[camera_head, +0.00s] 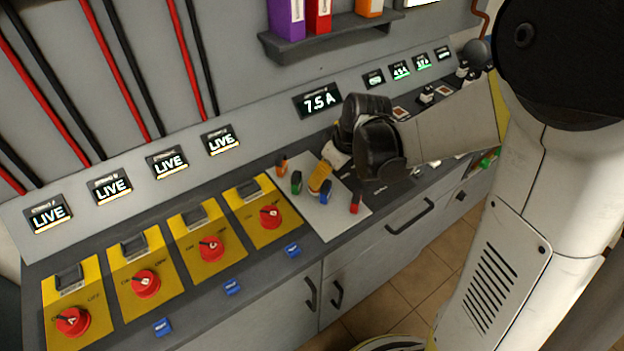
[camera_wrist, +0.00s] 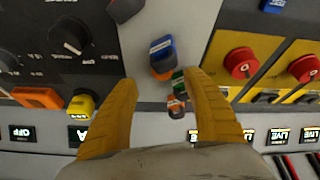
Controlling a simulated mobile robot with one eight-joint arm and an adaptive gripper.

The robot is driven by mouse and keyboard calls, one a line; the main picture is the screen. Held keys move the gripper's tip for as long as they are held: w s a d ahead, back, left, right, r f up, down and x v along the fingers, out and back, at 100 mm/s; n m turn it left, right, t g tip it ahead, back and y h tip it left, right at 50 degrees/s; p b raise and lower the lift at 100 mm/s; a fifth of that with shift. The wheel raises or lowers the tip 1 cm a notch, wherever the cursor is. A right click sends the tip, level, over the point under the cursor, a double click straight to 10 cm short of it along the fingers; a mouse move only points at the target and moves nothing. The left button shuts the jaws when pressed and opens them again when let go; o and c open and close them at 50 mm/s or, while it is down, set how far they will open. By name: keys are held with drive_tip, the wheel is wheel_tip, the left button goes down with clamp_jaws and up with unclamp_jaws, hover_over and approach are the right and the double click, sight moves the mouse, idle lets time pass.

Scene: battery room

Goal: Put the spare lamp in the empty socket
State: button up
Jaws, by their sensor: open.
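My gripper (camera_wrist: 155,76) is open, its yellow fingers spread on either side of a gap with nothing held. In the head view the gripper (camera_head: 322,172) hangs over a light grey plate (camera_head: 322,222) on the console. Small coloured pieces stand on the plate: orange (camera_head: 281,166), green (camera_head: 296,183), blue (camera_head: 326,192) and red (camera_head: 355,204). The wrist view shows the blue piece (camera_wrist: 162,54) just beyond the fingertips, with the green (camera_wrist: 179,80) and orange (camera_wrist: 176,106) ones near the right finger. I cannot tell which piece is the spare lamp, nor identify the empty socket.
Yellow panels with red rotary knobs (camera_head: 211,249) line the console to the left, with blue tags (camera_head: 233,287) along its front. Black knobs (camera_wrist: 68,35) and a yellow button (camera_wrist: 82,105) are left of the fingers. My arm hides part of the right console.

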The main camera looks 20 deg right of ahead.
drive_tip(key=b+x, duration=0.1)
drive_tip(key=x, duration=0.1)
drive_tip(key=b+x, duration=0.1)
drive_tip(key=x, duration=0.1)
drive_tip(key=b+x, duration=0.1)
drive_tip(key=x, duration=0.1)
drive_tip(key=shift+w+a+f, duration=0.25)
drive_tip(key=shift+w+a, duration=0.05)
drive_tip(key=shift+a, duration=0.1)
drive_tip(key=shift+r, duration=0.1)
clamp_jaws()
